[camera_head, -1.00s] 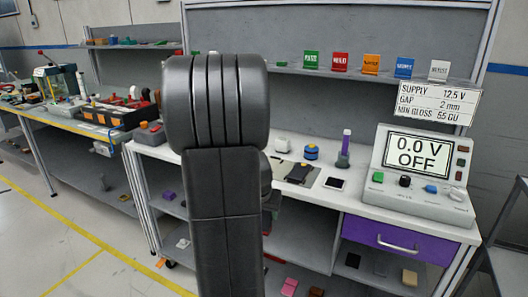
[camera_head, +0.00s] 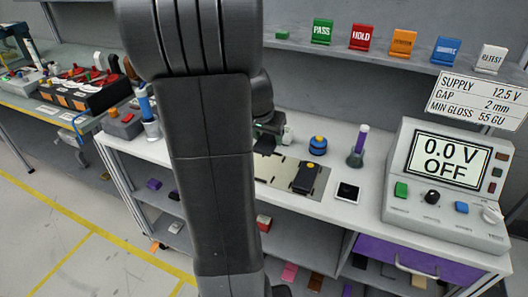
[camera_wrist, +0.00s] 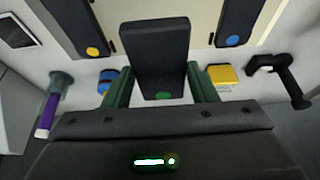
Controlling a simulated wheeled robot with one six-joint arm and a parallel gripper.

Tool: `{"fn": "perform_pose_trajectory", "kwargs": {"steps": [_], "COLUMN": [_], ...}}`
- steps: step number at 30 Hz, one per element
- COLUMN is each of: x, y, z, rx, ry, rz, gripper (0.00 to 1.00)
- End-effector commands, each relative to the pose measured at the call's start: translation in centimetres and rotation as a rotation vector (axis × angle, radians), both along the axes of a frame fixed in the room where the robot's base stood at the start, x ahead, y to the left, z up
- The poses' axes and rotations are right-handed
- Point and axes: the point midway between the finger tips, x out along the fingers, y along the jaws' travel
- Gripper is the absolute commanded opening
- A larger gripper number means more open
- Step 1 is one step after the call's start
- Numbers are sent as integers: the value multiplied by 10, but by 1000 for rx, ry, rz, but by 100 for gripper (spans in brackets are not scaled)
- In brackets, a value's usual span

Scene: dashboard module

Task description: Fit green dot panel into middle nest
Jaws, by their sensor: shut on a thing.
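The green dot panel (camera_wrist: 155,50) is a dark slab with a green dot at its near end. In the wrist view my gripper (camera_wrist: 160,84) is shut on it, one green finger at each side. The cream fixture board (camera_wrist: 190,22) lies beyond. An orange-dot panel (camera_wrist: 78,24) lies on the board at left and a blue-dot panel (camera_wrist: 238,20) at right. The held panel is between them and covers the middle nest; I cannot tell whether it touches the board. In the head view the board (camera_head: 276,173) is partly behind my arm.
A purple-topped bottle (camera_head: 358,147), a blue round object (camera_head: 318,145) and a dark square plate (camera_head: 347,192) stand right of my arm. The meter console (camera_head: 447,190) is farther right. A yellow block (camera_wrist: 222,77) and a black-handled tool (camera_wrist: 283,75) lie near the gripper.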

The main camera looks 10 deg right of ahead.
Motion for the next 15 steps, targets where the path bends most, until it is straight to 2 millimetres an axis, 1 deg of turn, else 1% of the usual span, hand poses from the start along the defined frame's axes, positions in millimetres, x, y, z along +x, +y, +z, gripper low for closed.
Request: {"fn": "perform_pose_trajectory", "kwargs": {"steps": [2,9,15], "x": [-1,-1,-1], "y": [0,0,0], "z": [-7,-51,-70], "rx": [1,-1,0], "ry": [4,7,5], "rz": [-1,0,0], "gripper": [28,28,28]}}
